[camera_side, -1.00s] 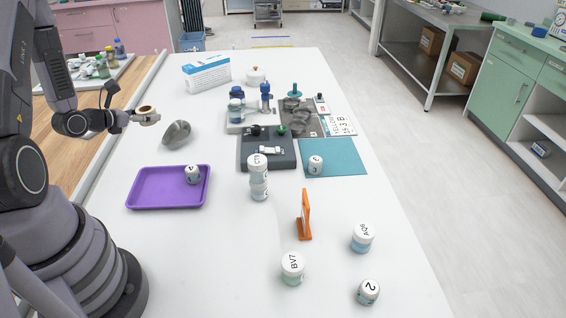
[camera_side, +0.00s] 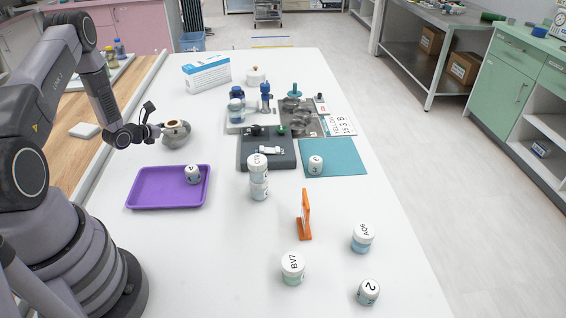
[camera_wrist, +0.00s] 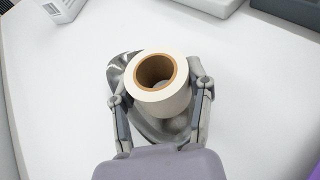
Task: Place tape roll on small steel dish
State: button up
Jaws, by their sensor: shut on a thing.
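The tape roll (camera_wrist: 171,103) is white with a brown cardboard core. My gripper (camera_wrist: 160,98) is shut on it, one finger on each side, in the wrist view. In the side view my gripper (camera_side: 160,129) holds the tape roll (camera_side: 177,125) over the small steel dish (camera_side: 175,142). The dish is a shiny grey bowl on the white table. In the wrist view the dish (camera_wrist: 120,71) shows behind and below the roll, and much of it is hidden. I cannot tell whether the roll touches the dish.
A dark grey block (camera_side: 284,160) and a stack of two jars (camera_side: 258,177) stand to the right. A blue-white box (camera_side: 207,74) is behind. Table around the dish is clear.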

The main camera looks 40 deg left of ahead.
jog(key=shift+f, duration=0.15)
jog(key=shift+f, duration=0.45)
jog(key=o, duration=1.1)
jog(key=shift+c, duration=0.2)
